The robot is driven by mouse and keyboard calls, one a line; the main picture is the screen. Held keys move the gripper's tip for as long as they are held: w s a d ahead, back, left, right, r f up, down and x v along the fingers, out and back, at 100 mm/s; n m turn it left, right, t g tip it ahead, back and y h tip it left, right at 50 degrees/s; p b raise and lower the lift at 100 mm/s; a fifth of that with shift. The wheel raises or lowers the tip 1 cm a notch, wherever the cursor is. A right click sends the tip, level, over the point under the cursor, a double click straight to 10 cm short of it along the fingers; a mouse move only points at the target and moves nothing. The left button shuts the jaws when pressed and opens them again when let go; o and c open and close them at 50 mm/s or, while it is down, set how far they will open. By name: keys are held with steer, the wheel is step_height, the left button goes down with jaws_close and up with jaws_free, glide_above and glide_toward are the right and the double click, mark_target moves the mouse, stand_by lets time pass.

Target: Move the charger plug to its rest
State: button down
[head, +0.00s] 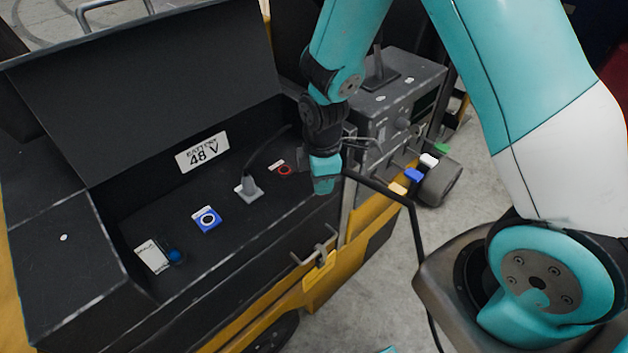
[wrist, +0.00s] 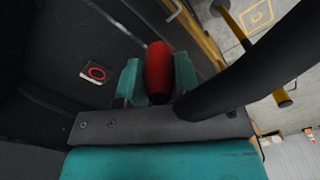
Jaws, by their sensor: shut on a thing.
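My gripper (head: 325,182) is shut on a red, rounded plug body (wrist: 158,68), which I take as the charger plug. It sits between the two teal fingers in the wrist view. A thick black cable (wrist: 225,88) runs from it to the upper right. In the head view the gripper hangs above the front right edge of the open battery box (head: 290,235), and the plug is mostly hidden by the fingers. A red ring marking (head: 284,169) lies left of the gripper on the box; it also shows in the wrist view (wrist: 96,73). I cannot tell which part is the rest.
A grey plug (head: 248,188) with its own cable stands on the box, beside a blue ring marking (head: 207,218) and a blue knob (head: 174,256). The raised lid (head: 150,80) stands behind. A grey unit (head: 390,115) with coloured tabs is at right.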

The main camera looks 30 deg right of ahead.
steer(key=d+f+m+b, duration=0.7)
steer(key=f+m+b, duration=0.3)
steer(key=m, duration=0.5)
steer(key=shift+f, duration=0.7)
steer(key=shift+s, duration=0.15)
